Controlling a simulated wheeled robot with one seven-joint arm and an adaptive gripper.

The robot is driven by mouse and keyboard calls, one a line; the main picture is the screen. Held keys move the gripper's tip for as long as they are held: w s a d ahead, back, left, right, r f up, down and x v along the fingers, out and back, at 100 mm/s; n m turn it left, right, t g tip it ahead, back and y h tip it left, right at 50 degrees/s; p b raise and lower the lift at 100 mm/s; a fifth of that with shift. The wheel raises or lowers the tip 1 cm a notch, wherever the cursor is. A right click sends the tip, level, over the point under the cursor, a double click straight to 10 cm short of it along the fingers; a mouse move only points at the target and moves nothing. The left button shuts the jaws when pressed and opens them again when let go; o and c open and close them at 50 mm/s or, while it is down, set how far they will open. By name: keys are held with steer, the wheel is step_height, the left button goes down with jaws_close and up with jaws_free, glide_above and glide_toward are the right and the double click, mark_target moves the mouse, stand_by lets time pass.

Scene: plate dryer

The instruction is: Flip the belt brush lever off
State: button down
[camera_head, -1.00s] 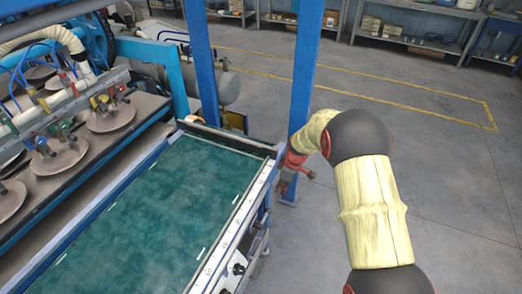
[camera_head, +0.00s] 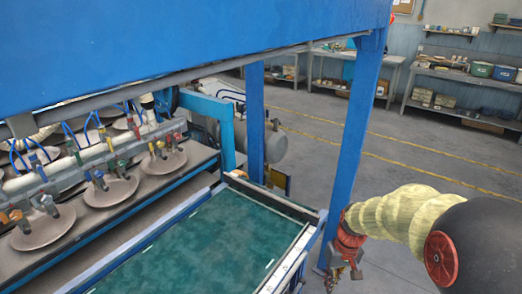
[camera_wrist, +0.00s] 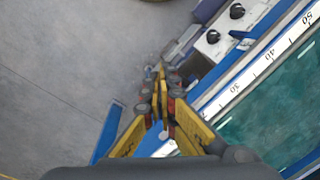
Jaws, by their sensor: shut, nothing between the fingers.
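Two black knobs sit on a pale control panel by the belt's side, the upper knob (camera_wrist: 238,10) and the lower knob (camera_wrist: 213,36). Both are apart from the fingertips. I cannot tell which part is the belt brush lever; small grey parts close to the fingertips are partly hidden.
A ruler strip (camera_wrist: 255,75) runs along the belt edge. Blue posts (camera_head: 355,150) and a large blue beam (camera_head: 190,45) frame the machine. Plates (camera_head: 110,190) lie under nozzles at left. The grey floor (camera_wrist: 60,60) beside the machine is open.

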steer(key=s+a+r+m+t+h, duration=0.1)
steer(key=s+r+t, duration=0.4)
steer(key=s+r, duration=1.3)
step_height(320, 180, up, 3)
steer(key=shift+s+a+r+m+t, duration=0.15)
steer(key=shift+a+m+t, duration=0.15)
steer(key=shift+a+m, duration=0.15)
steer(key=c, duration=2.5)
jaws_free()
steer(key=shift+a+r, duration=0.15)
steer(key=shift+r, duration=0.3)
steer(key=shift+o, duration=1.4)
